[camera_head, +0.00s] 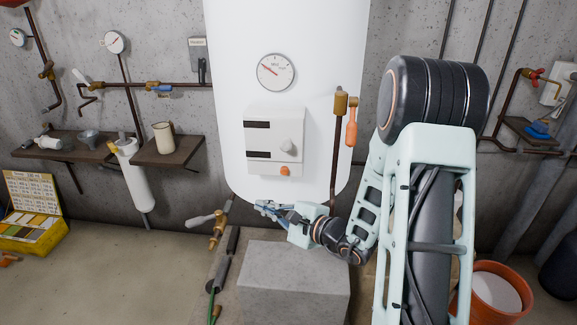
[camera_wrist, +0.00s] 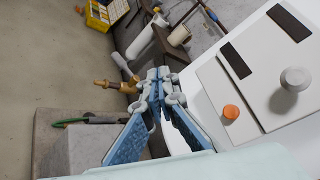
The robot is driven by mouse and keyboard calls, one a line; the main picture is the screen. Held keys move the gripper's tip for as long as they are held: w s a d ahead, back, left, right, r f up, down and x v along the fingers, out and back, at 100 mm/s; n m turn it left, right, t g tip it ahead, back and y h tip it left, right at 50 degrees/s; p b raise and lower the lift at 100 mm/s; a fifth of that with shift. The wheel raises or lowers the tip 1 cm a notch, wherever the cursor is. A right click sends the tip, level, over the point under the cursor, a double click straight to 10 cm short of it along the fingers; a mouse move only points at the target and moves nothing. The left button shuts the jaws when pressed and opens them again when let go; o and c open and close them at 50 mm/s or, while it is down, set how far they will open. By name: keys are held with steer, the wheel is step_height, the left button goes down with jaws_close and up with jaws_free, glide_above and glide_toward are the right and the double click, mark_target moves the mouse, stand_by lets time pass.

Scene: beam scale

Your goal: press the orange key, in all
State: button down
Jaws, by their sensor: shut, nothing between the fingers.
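The orange key (camera_head: 285,171) is a small round button low on the white control panel (camera_head: 262,137) of the boiler. It also shows in the wrist view (camera_wrist: 231,112), to the right of my fingers. My gripper (camera_head: 262,206) is shut and empty, below and a little left of the key, in front of the boiler's bottom edge. In the wrist view its blue fingers (camera_wrist: 159,82) meet at the tips, apart from the key. Nothing covers the key in either view.
A grey knob (camera_head: 287,146) sits just above the key. A brown pipe with an orange-handled valve (camera_head: 351,128) stands right of the panel. A concrete block (camera_head: 292,285) is below my gripper, and a lever valve (camera_head: 214,222) is to its left. The space before the panel is clear.

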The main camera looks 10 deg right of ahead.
mark_target(284, 171)
steer(key=d+m+t, duration=0.1)
steer(key=d+r+m+t+h, duration=0.1)
steer(key=d, duration=0.1)
steer(key=d+m, duration=0.1)
steer(key=shift+d+r+m+t+h, duration=0.15)
steer(key=shift+r+m+t+h, duration=0.15)
steer(key=shift+m+t, duration=0.1)
steer(key=shift+p, duration=0.3)
steer(key=w+d+p, duration=0.1)
steer(key=w+d, duration=0.1)
steer(key=w, duration=0.6)
steer(key=shift+d, duration=0.4)
steer(key=shift+w, duration=0.2)
stand_by(0.6)
steer(key=shift+w+d+b, duration=0.15)
steer(key=shift+w+b, duration=0.15)
steer(key=shift+b, duration=0.05)
